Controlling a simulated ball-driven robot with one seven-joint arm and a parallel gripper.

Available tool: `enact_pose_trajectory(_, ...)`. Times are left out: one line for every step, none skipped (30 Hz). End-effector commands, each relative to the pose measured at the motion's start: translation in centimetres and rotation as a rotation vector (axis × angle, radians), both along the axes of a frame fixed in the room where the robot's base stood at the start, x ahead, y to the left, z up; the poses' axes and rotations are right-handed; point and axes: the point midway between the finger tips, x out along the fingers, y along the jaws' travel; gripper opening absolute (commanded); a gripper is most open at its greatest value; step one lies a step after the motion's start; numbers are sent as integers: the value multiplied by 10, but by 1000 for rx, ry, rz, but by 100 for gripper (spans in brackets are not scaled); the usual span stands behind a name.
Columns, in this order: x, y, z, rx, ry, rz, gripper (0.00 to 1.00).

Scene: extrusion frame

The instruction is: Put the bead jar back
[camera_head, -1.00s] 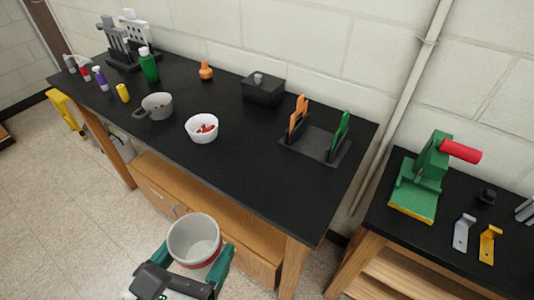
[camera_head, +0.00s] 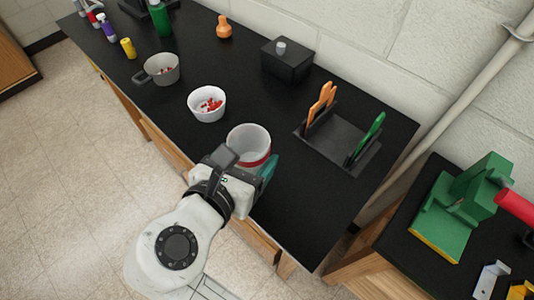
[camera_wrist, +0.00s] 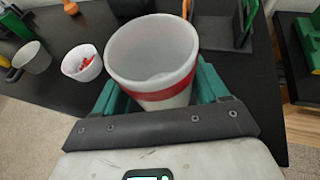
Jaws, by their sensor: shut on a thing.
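The bead jar appears to be the white, open-topped jar with a red band (camera_head: 249,143). My gripper (camera_head: 262,170) is shut on it, with teal fingers on its sides. The jar is upright and over the front part of the black bench; I cannot tell whether its base touches the top. In the wrist view the jar (camera_wrist: 152,55) fills the middle between the fingers (camera_wrist: 160,88), and its visible inside looks empty. A white bowl (camera_head: 207,104) with red and white beads stands to the left of the jar. A grey handled cup (camera_head: 161,70) with a few red pieces stands farther left.
The black bench (camera_head: 320,228) is clear right of the jar. A black rack with orange and green tools (camera_head: 345,150) stands to the right, a black box (camera_head: 286,62) behind. An orange bottle (camera_head: 224,28) and yellow bottle (camera_head: 128,48) are farther off. A green press (camera_head: 460,205) stands on another bench.

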Motion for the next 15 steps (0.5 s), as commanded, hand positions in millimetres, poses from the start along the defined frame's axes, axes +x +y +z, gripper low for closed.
enact_pose_trajectory(11, -5, -5, -3, 1, -5, 41)
enact_pose_trajectory(18, -7, -8, -3, 1, -4, 41)
enact_pose_trajectory(25, -10, -15, -3, 2, -3, 41)
enact_pose_trajectory(28, -11, -22, -5, 3, -2, 41)
enact_pose_trajectory(32, -13, -27, -5, 3, -2, 41)
enact_pose_trajectory(38, -15, -34, -4, 4, -2, 41)
enact_pose_trajectory(41, -16, -39, -5, 3, -2, 41)
enact_pose_trajectory(45, -17, -43, -5, 2, -1, 41)
enact_pose_trajectory(49, -19, -48, -3, 1, -2, 41)
enact_pose_trajectory(51, -20, -51, -2, 1, -1, 41)
enact_pose_trajectory(53, -20, -53, -2, 1, -1, 41)
enact_pose_trajectory(55, -20, -56, -3, 0, -1, 41)
enact_pose_trajectory(57, -21, -57, -2, 0, 0, 41)
enact_pose_trajectory(58, -21, -58, -1, -1, 0, 41)
enact_pose_trajectory(59, -21, -59, -2, -2, 0, 41)
